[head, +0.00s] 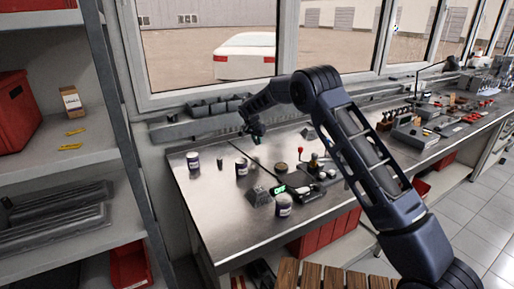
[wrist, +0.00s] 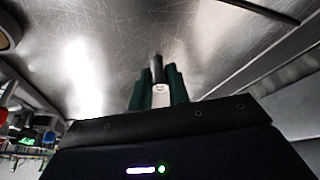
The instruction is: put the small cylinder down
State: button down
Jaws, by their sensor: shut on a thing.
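My gripper (head: 257,139) hangs over the back part of the metal workbench (head: 228,217), near the window wall. In the wrist view its two green fingers (wrist: 157,90) are shut on a small cylinder (wrist: 158,72), dark at the far end and pale nearer the camera. The scratched bench top lies beyond the fingertips; I cannot tell whether the cylinder touches it. In the head view the held cylinder is too small to make out clearly. A small dark green cylinder (head: 219,163) stands on the bench to the left of my gripper.
White-and-dark cans stand on the bench at left (head: 193,161), middle (head: 241,167) and front (head: 283,206). A scale with a green display (head: 279,190) and a round tin (head: 281,168) are right of the middle. A row of dark bins (head: 215,107) lines the wall. Bare metal lies front left.

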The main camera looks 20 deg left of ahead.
jog(key=shift+f, duration=2.05)
jog(key=c, duration=1.3)
grip_release()
jog(key=shift+f, duration=0.15)
jog(key=shift+c, duration=0.2)
jog(key=v, duration=1.2)
